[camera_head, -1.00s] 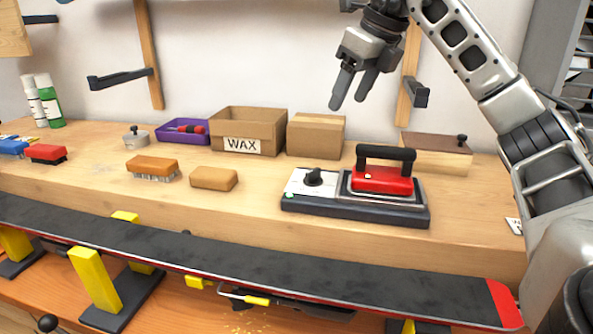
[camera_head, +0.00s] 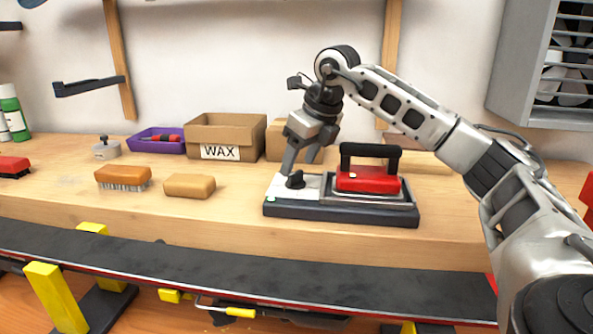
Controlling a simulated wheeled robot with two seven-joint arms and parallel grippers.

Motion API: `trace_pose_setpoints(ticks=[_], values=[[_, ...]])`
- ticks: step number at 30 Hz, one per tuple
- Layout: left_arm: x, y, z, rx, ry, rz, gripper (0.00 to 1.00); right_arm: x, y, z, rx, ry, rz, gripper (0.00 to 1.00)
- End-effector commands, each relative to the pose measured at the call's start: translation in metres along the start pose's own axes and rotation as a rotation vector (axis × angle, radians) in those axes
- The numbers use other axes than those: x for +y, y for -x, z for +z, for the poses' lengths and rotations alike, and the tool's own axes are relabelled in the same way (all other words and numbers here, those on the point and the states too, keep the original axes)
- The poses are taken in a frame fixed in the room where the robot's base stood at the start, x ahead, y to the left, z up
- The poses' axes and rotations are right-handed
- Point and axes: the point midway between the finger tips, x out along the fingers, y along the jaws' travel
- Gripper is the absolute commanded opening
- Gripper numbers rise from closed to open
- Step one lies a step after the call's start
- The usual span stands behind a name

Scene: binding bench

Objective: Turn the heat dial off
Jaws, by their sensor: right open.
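The black heat dial (camera_head: 296,180) stands on the white panel at the left end of the dark iron base (camera_head: 330,213). A red iron (camera_head: 367,180) with a black handle rests on the right part of that base. A small green light (camera_head: 271,199) shows at the panel's front left corner. My right gripper (camera_head: 296,170) is open and points down at the dial, its fingers just above or beside it. I cannot tell whether they touch it. My left gripper is not in view.
A cardboard WAX box (camera_head: 226,133) and a second box (camera_head: 279,140) stand behind. A tan block (camera_head: 189,186) and an orange brush (camera_head: 123,177) lie to the left on the bench. A long dark ski or board (camera_head: 180,262) runs along the front.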

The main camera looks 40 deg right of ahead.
Motion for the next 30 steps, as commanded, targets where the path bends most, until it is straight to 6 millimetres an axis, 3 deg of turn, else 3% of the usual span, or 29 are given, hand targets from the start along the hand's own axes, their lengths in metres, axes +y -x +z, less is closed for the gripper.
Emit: trace_pose_setpoints(ticks=[6, 16, 17, 21, 30], values=[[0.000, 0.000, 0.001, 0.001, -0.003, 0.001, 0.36, 0.000, -0.024, 0.000, 0.000, 0.000, 0.000, 0.60], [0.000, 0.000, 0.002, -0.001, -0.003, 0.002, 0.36, 0.000, -0.028, 0.000, 0.000, 0.001, 0.000, 0.60], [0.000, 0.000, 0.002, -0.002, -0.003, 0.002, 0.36, 0.000, -0.028, 0.000, 0.000, 0.001, 0.000, 0.57], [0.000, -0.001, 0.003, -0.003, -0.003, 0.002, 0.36, 0.000, -0.028, 0.000, 0.000, 0.001, 0.000, 0.18], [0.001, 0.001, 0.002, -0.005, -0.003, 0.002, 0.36, 0.000, -0.027, 0.000, 0.000, 0.016, 0.007, 0.15]])
